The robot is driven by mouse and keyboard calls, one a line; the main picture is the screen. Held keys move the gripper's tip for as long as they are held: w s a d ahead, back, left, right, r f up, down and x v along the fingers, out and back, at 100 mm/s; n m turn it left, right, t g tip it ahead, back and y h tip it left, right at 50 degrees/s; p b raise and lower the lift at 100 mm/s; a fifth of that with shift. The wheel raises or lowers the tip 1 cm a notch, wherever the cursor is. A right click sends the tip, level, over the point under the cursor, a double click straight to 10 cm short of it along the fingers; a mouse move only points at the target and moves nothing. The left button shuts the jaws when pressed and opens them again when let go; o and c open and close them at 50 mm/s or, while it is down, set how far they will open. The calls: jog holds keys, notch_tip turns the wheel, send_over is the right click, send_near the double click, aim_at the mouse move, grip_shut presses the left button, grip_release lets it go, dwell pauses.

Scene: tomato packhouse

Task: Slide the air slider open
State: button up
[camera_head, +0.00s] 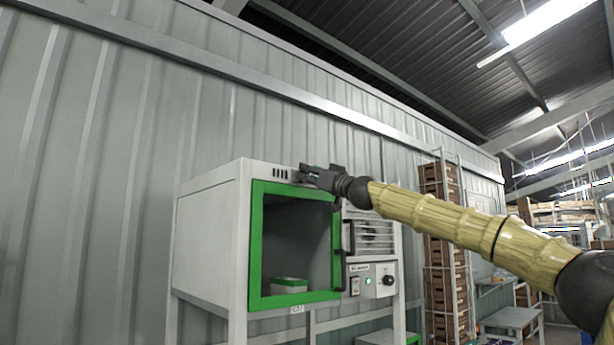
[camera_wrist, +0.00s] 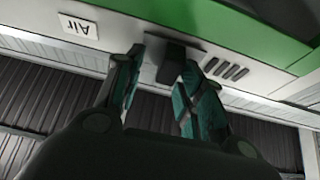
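A light grey cabinet (camera_head: 213,240) with a green-framed front opening (camera_head: 257,245) stands against the wall. On the panel above the opening are several dark vent slots (camera_head: 280,173). The wrist view shows the panel upside down, with the slots (camera_wrist: 225,69), an "Air" label (camera_wrist: 78,26) and the dark slider knob (camera_wrist: 172,62) between them. My gripper (camera_head: 308,172) is at the cabinet's upper front edge. Its fingers (camera_wrist: 164,66) are apart, one on each side of the knob. The right finger looks close to the knob; a gap shows at the left one. Contact cannot be told.
Black handles (camera_head: 345,237) stick out at the opening's right side. A control panel (camera_head: 372,280) with a switch and knob is to the right. A rack of brown crates (camera_head: 447,260) stands farther right. A corrugated wall (camera_head: 90,180) is behind the cabinet.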

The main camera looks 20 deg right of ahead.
jog(key=shift+f, duration=0.1)
jog(key=shift+s, duration=0.2)
jog(key=v, duration=1.1)
jog(key=shift+s+d+f, duration=0.2)
jog(key=shift+d, duration=0.15)
dwell(0.4)
